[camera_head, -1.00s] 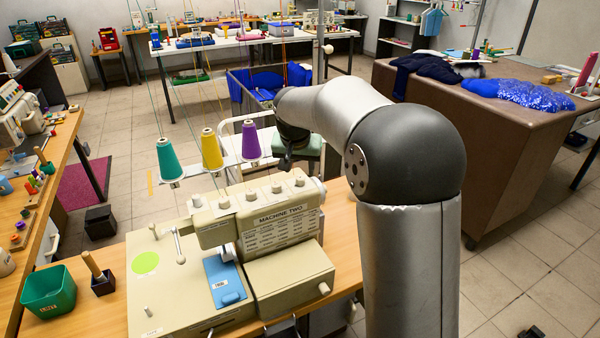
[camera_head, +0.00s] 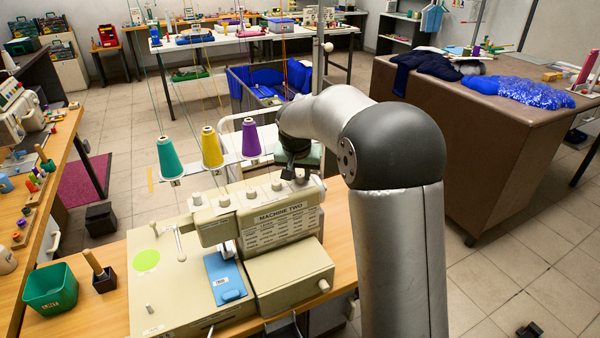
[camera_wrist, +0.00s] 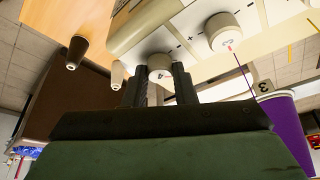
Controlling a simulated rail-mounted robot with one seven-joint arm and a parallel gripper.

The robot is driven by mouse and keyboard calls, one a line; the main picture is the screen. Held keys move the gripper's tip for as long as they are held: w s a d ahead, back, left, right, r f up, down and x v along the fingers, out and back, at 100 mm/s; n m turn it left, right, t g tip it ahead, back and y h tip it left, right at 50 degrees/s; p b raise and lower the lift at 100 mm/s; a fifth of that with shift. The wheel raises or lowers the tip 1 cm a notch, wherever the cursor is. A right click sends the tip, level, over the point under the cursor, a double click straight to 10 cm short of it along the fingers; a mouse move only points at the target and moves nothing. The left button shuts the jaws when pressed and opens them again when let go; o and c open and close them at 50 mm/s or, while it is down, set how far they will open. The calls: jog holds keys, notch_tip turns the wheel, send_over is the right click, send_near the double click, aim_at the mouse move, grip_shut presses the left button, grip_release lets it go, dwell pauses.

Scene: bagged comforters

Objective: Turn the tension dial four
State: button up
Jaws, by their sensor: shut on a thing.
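The cream sewing machine labelled MACHINE TWO (camera_head: 282,222) stands on the wooden table with a row of tension dials on top. My gripper (camera_head: 296,172) is at the right end of this row, its fingers pointing down. In the wrist view my gripper (camera_wrist: 160,80) has one dark finger on each side of tension dial four (camera_wrist: 160,66), a cream knob marked 4, and is shut on it. Dial three (camera_wrist: 223,32) is beside it, clear of the fingers.
Teal, yellow and purple thread cones stand behind the machine; the purple cone (camera_head: 251,140) is close to my gripper, and a purple thread runs to dial three. A green bin (camera_head: 50,290) is at the front left. A brown table (camera_head: 450,130) stands at the right.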

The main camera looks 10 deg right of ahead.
jog(key=shift+a+f+m+b, duration=0.1)
jog(key=shift+m+b, duration=0.55)
jog(key=shift+m, duration=0.05)
jog(key=shift+w+a+m+g+h+b, duration=0.1)
jog(key=shift+m+g+h+b, duration=0.2)
jog(key=shift+m+h+b, duration=0.65)
jog(key=m, duration=0.3)
jog(key=shift+g, duration=0.4)
jog(key=shift+w+r+m+g+h+p, duration=0.1)
jog(key=shift+m+g+h+p, duration=0.15)
jog(key=shift+m, duration=0.65)
jog(key=shift+r+m+g+h+p, duration=0.1)
jog(key=shift+m+g+p, duration=0.2)
jog(key=shift+m, duration=0.55)
jog(key=o, duration=1)
